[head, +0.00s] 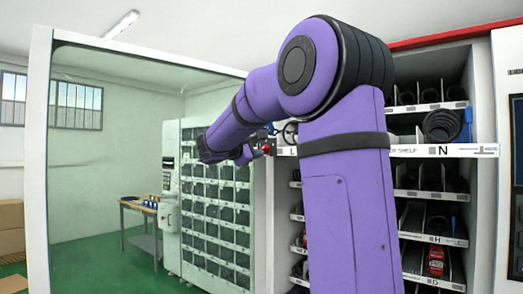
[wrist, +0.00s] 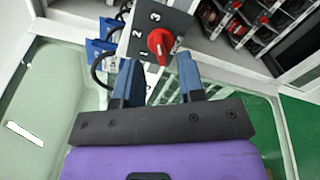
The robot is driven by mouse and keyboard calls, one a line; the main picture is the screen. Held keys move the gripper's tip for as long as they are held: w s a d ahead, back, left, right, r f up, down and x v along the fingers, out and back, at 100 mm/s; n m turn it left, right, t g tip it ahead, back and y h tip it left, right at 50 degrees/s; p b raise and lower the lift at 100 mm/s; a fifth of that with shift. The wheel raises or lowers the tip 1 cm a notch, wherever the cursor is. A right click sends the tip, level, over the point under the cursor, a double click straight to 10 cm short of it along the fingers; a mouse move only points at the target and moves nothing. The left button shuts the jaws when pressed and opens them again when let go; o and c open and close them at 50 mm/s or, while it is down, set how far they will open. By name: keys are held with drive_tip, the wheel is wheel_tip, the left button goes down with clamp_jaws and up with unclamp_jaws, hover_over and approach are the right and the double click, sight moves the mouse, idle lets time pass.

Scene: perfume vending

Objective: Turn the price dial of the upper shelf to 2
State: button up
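The price dial is a red knob (wrist: 160,45) on a dark grey plate (wrist: 178,24) marked 1, 2 and 3 in white. A pale mark shows on the knob, but I cannot tell for sure which number it points to. My gripper (wrist: 159,67) is open, its two blue-grey fingers spread below the knob in the wrist view. Nothing is held, and contact with the knob is not visible.
Blue parts (wrist: 99,49) with a black cable sit left of the dial plate. A glass-fronted locker cabinet (head: 215,215) and a small table (head: 140,206) stand further back. Green floor (head: 105,272) is open at left.

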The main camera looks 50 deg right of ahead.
sight(262, 148)
drive_tip(key=shift+w+d, duration=0.1)
drive_tip(key=shift+d, duration=1.7)
drive_tip(key=shift+c, duration=0.4)
clamp_jaws()
drive_tip(key=shift+n, duration=0.4)
drive_tip(key=n, duration=0.5)
drive_tip(key=shift+w, duration=0.1)
drive_tip(key=n, duration=0.6)
drive_tip(key=shift+w, duration=0.1)
